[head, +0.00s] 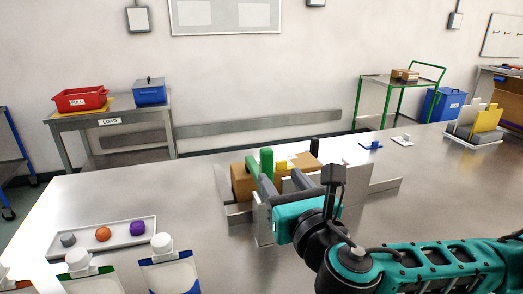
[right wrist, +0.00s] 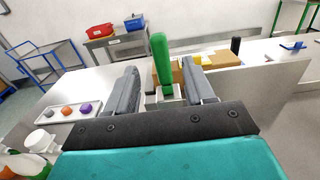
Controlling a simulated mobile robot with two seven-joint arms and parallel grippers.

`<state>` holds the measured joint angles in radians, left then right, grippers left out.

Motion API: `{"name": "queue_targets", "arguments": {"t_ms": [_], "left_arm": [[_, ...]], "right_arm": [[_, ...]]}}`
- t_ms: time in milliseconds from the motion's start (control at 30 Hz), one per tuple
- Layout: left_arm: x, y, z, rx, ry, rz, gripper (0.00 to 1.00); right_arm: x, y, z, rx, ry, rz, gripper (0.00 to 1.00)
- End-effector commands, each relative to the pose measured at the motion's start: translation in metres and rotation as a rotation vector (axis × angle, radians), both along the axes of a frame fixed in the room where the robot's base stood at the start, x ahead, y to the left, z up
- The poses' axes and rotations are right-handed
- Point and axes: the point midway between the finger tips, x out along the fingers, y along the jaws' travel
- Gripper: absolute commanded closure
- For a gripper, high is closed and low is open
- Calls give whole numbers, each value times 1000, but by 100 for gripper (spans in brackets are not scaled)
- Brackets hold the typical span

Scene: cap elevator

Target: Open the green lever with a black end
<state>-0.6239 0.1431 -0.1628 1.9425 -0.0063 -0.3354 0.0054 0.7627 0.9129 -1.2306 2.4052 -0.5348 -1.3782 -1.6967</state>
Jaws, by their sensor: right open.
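The green lever (head: 267,162) stands upright on a fixture on the steel table. In the right wrist view the green lever (right wrist: 160,60) rises between the fingers of my right gripper (right wrist: 160,82), with gaps on both sides. My right gripper (head: 285,184) is open, its grey fingers pointing at the fixture; its teal body hides part of it in the head view. A second green piece leans just left of the lever. A black upright end (head: 314,147) shows farther right; it also shows in the right wrist view (right wrist: 235,45). Whether it joins the green lever is hidden. My left gripper is not visible.
A brown box (head: 240,184) sits in the fixture, with a yellow block (head: 281,165) near it. A white tray (head: 130,242) with small coloured objects and white-capped bottles (head: 168,272) stand at left. Small blue and white pieces lie behind, right. The table between tray and fixture is clear.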

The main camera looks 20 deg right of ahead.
Motion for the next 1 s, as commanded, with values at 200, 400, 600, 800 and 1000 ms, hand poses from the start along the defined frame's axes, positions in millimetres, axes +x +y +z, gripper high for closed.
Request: {"name": "queue_targets", "arguments": {"t_ms": [200,400,600,800,1000], "left_arm": [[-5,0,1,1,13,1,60],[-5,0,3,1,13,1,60],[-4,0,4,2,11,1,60],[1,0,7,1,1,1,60],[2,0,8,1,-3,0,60]], "right_arm": [[45,-1,2,1,-2,-3,47],[81,0,1,2,-1,-1,47],[103,0,1,3,0,-1,47],[109,0,1,4,0,1,47],[109,0,0,4,0,1,47]]}}
